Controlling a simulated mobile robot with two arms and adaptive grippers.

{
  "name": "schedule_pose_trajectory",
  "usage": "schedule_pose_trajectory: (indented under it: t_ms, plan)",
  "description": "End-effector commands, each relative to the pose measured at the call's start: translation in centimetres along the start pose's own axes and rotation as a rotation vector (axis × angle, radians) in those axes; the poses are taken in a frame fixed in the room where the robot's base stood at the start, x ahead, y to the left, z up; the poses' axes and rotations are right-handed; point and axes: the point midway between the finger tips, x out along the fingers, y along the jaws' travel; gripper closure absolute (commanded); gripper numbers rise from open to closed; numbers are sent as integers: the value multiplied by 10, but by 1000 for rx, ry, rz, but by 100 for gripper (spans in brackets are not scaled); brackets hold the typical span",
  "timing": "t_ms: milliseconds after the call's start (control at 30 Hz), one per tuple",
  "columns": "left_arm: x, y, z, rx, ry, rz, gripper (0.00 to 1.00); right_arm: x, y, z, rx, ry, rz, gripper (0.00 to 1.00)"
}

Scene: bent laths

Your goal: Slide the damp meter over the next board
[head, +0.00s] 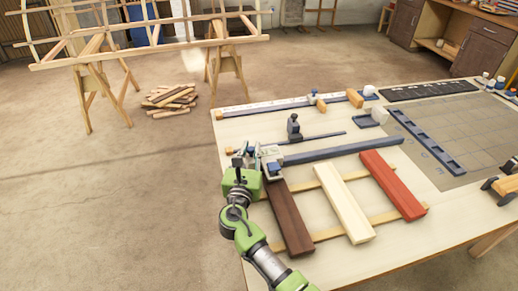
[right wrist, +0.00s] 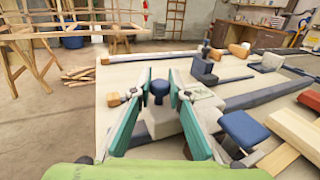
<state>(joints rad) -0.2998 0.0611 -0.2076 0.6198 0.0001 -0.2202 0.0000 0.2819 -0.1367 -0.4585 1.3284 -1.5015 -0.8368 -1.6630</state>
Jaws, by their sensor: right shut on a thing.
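The damp meter (head: 272,154) is a light grey block with a dark blue knob and a dark pad, at the left end of a blue-grey rail (head: 330,149). Its pad (right wrist: 242,130) is at the far end of the dark brown board (head: 287,215). To the right lie a cream board (head: 343,203) and a red board (head: 392,184). My right gripper (head: 252,157) is at the meter; in the right wrist view its teal fingers (right wrist: 160,86) are shut on the meter's knob. My left gripper is not in view.
The boards rest across two pale battens (head: 328,234). Behind the rail stand a dark post on a thin bar (head: 293,130) and a long pale ruler rail (head: 265,105). A dark slotted strip (head: 428,141) lies on a grey mat to the right.

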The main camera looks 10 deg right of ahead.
Motion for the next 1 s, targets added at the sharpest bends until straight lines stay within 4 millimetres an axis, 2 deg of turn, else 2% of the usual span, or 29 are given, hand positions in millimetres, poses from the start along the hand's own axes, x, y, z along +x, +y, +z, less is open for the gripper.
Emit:
schedule_pose_trajectory:
  t_ms: [267,300,367,767,867,1000]
  plan:
    - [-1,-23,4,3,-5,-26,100,0,0,-1,-3,1,-1,100]
    - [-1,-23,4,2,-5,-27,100,0,0,-1,-3,1,-1,81]
    - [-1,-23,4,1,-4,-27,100,0,0,-1,-3,1,-1,67]
    - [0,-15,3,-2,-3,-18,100,-4,0,-1,-3,1,-1,67]
    - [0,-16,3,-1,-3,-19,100,-16,-1,-1,-2,1,-1,67]
    - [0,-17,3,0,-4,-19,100,-45,0,-2,0,3,0,67]
